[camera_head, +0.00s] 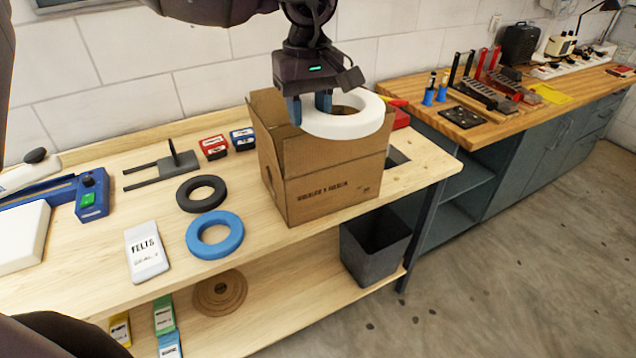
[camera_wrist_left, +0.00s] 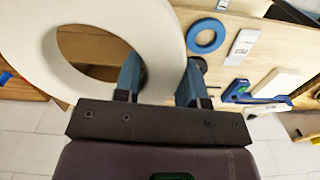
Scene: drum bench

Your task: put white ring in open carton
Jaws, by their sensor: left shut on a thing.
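The white ring (camera_head: 346,116) is held by my left gripper (camera_head: 310,106) above the open carton (camera_head: 325,178), at about the height of its rim or higher. The carton is brown cardboard with flaps up and stands near the right end of the light wooden bench. In the left wrist view, the ring (camera_wrist_left: 168,25) fills the upper left, and the blue fingers of the left gripper (camera_wrist_left: 160,75) are on its near side. The ring's hole shows part of the carton below. My right gripper is not in view.
A black ring (camera_head: 202,181) and a blue ring (camera_head: 193,237) lie left of the carton. A white felt pack (camera_head: 147,252), red and blue boxes (camera_head: 214,147) and a grey forked fixture (camera_head: 160,172) are also on the bench. A dark bin (camera_head: 362,262) stands below.

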